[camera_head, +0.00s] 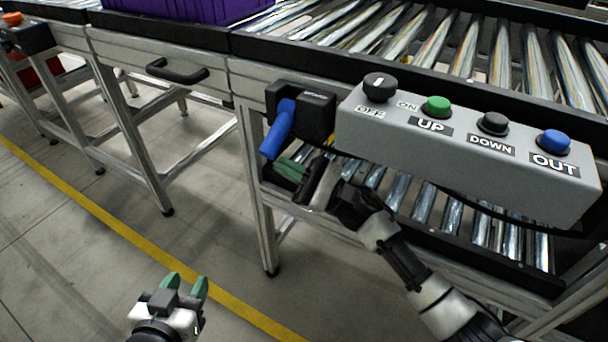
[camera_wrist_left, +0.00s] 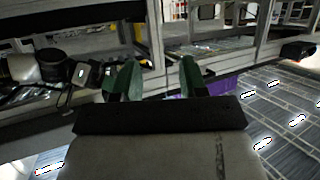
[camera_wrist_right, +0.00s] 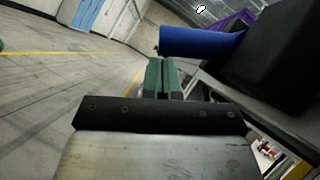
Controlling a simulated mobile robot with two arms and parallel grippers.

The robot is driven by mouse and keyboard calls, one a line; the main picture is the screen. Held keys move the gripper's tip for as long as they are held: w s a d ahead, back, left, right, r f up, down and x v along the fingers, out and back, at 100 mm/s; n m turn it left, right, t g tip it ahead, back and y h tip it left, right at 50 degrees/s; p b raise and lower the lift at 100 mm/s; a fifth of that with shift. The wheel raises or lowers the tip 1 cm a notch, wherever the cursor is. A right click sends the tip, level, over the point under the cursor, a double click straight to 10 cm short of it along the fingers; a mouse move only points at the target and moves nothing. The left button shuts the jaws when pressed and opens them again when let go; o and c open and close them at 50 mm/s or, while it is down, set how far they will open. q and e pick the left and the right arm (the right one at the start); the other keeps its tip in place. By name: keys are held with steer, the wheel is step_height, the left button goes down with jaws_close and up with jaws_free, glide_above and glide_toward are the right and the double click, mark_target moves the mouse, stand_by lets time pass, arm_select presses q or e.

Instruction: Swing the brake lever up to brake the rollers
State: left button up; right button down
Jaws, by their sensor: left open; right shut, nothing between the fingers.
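The brake lever (camera_head: 279,128) is a blue handle on a black housing (camera_head: 305,108) on the conveyor frame. In the head view it hangs down, tilted to the lower left. My right gripper (camera_head: 286,170) is shut and empty, just below the lever's lower end. In the right wrist view the lever (camera_wrist_right: 200,42) crosses above my green fingertips (camera_wrist_right: 162,76); I cannot tell whether they touch it. My left gripper (camera_head: 185,284) is open and empty over the floor at the bottom left. The rollers (camera_head: 440,40) lie behind the housing, and more sit on a lower level.
A grey control box (camera_head: 460,150) with a black knob and green, black and blue buttons juts out right of the lever, above my right arm. A black pull handle (camera_head: 177,72) is at the left. A purple crate (camera_head: 195,8) stands behind. The floor at left is clear.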

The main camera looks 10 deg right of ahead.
steer(key=shift+a+r, duration=0.1)
steer(key=shift+a, duration=0.1)
stand_by(0.4)
